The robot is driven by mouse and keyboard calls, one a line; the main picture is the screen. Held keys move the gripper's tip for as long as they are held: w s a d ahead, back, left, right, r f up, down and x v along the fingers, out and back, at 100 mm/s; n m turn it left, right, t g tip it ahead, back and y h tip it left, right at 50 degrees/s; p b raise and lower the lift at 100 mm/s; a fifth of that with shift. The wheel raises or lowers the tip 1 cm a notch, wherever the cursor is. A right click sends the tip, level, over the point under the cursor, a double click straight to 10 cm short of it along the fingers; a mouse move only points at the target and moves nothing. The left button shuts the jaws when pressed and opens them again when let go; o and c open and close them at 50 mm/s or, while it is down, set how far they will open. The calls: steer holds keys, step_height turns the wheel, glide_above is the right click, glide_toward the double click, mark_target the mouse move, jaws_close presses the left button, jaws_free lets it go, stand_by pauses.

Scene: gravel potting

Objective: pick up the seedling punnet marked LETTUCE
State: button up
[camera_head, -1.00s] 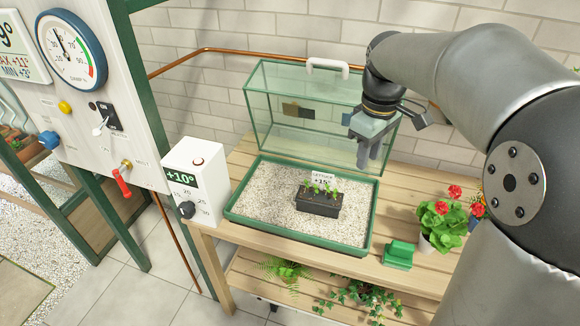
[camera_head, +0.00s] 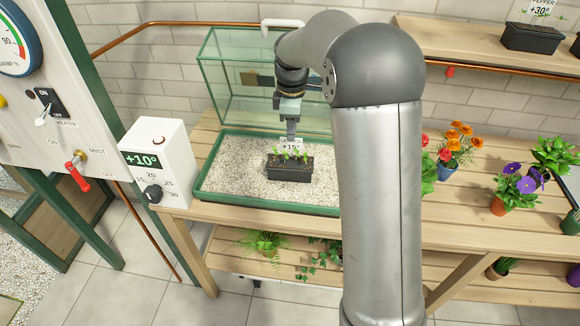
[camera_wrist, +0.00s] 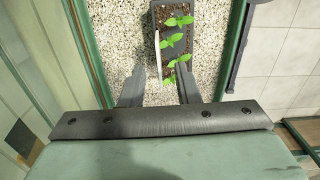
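The seedling punnet (camera_head: 290,172) is a dark tray of soil with several green seedlings, standing upright on gravel in the green-rimmed tray (camera_head: 264,208). A white label at its back shows "+15°" in part; the word above it is covered now, but it read LETTUCE in the earlier head view. My gripper (camera_head: 291,136) is just behind and above the punnet, pointing down.
A glass case (camera_head: 225,80) stands behind the tray. A white control box (camera_head: 157,165) is at its left. Flower pots (camera_head: 497,205) stand on the bench at right. Another dark punnet (camera_head: 530,38), labelled PEPPER +30°, sits on the upper shelf.

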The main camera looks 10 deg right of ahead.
mark_target(291, 144)
steer(key=shift+w+f+p, duration=0.1)
steer(key=shift+f+p, duration=0.4)
steer(key=shift+f, duration=2.55)
jaws_close()
steer(key=shift+r, duration=0.1)
